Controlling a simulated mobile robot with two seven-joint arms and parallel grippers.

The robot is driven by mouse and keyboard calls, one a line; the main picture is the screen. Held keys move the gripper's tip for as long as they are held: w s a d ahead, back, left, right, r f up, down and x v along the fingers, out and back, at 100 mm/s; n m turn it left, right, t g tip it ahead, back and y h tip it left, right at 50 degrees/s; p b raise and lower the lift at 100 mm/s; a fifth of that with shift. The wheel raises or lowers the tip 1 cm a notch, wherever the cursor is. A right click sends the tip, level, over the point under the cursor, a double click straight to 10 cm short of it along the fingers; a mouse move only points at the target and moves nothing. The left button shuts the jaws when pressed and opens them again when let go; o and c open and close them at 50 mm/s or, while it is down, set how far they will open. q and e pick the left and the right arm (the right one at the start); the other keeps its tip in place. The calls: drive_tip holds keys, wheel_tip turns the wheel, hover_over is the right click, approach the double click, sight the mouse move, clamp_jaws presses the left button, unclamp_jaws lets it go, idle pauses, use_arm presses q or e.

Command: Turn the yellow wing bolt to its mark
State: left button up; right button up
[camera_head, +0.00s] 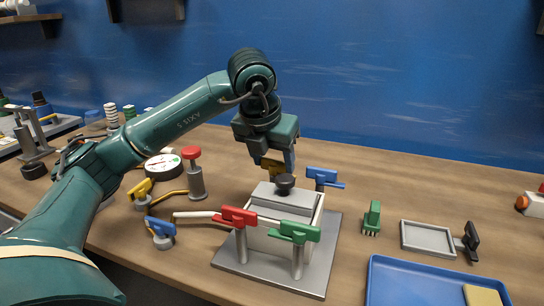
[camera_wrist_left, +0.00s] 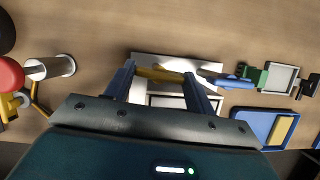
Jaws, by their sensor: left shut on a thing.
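The yellow wing bolt (camera_head: 272,165) is at the back left of the pale box-shaped cell (camera_head: 280,206), partly hidden by my left gripper. In the left wrist view the yellow wing bolt (camera_wrist_left: 160,74) lies across between the two blue fingers. My left gripper (camera_wrist_left: 160,82) points down and is shut on it; the gripper also shows in the head view (camera_head: 278,160). I cannot make out the bolt's mark. My right gripper is in neither view.
Red (camera_head: 238,216), green (camera_head: 295,232) and blue (camera_head: 322,176) wing bolts stand at the cell's other corners. A black knob (camera_head: 285,183) tops the cell. Left are a red-topped post (camera_head: 194,172) and a yellow-handled valve (camera_head: 141,190). A blue tray (camera_head: 400,280) lies front right.

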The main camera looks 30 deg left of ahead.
use_arm(q)
drive_tip(key=shift+n, duration=0.5)
drive_tip(key=shift+y, duration=0.3)
drive_tip(key=o, duration=1)
drive_tip(key=shift+r, duration=0.1)
drive_tip(key=p+v, duration=0.3)
drive_tip(key=v, duration=1)
drive_tip(key=shift+w, duration=0.15)
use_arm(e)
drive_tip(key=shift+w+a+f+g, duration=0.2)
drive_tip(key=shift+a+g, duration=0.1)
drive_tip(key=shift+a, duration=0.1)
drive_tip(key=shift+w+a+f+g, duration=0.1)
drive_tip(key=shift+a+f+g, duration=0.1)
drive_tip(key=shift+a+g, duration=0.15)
use_arm(q)
drive_tip(key=shift+r, duration=0.15)
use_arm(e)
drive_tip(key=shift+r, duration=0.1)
